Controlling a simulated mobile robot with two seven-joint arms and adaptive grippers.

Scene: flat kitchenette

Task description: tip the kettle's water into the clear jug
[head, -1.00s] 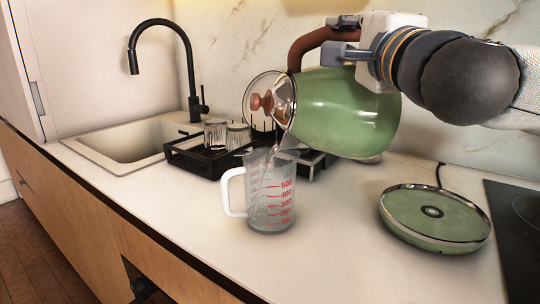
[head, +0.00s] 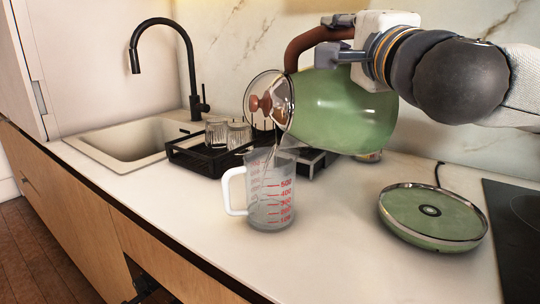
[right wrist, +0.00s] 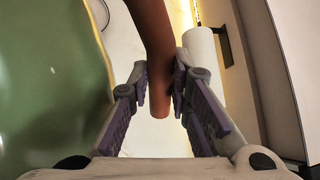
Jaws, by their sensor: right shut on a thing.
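The green kettle (head: 345,112) is held in the air, tipped to the left, with its glass lid (head: 268,98) facing left. My right gripper (head: 335,56) is shut on its brown handle (head: 308,45); the handle also shows between the fingers in the right wrist view (right wrist: 158,60). The clear jug (head: 270,195) with red markings and a white handle stands upright on the counter, below the kettle's lowered left end. A thin stream of water (head: 268,160) appears to run down into it. The water level in the jug is hard to tell. My left gripper is not in view.
The green kettle base (head: 433,212) with its cord lies on the counter to the right, beside a black hob (head: 515,225). A black dish rack (head: 190,157) with glasses stands behind the jug. The sink (head: 120,145) and black tap (head: 190,60) are at the left.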

